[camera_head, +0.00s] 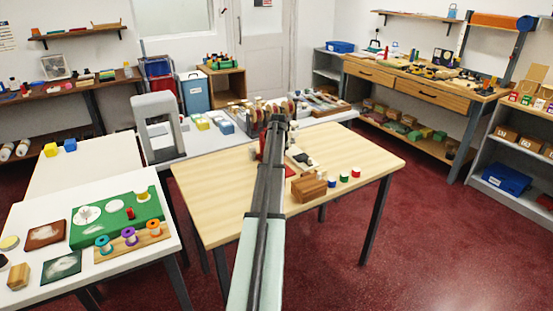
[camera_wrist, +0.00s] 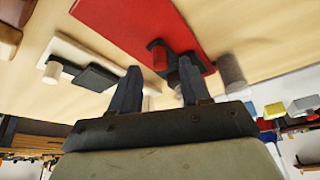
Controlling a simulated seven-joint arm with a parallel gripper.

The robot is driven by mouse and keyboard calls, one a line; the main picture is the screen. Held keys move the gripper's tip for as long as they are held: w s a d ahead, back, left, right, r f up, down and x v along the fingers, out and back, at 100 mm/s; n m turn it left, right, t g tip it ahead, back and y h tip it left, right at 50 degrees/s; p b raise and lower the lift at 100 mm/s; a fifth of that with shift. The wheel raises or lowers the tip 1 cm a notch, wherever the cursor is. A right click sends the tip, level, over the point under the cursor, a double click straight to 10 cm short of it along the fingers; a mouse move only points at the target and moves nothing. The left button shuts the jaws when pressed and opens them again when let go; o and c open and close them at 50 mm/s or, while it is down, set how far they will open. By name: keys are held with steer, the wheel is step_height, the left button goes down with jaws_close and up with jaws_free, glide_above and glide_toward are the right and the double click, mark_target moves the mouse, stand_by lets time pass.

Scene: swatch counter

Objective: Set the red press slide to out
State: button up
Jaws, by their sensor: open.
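The red press (camera_wrist: 125,25) is a flat red plate at the top middle of the wrist view. A dark bracket with a red round knob (camera_wrist: 160,57) is on it, near a grey post (camera_wrist: 230,68). My gripper (camera_wrist: 158,68) is open, its two dark fingers apart and nothing visibly held between them. The right fingertip overlaps the red plate's edge in view; I cannot tell whether it touches. In the head view my arm hides most of the press, with a bit of red (camera_head: 289,171) showing beside it, and my gripper (camera_head: 277,110) is at the table's far side.
Brown wooden blocks (camera_head: 310,188) and small coloured spools (camera_head: 344,177) stand on the wooden table (camera_head: 215,205). Its front left is clear.

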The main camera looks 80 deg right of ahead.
steer(key=shift+x, duration=1.4)
steer(key=shift+c, duration=0.2)
jaws_close()
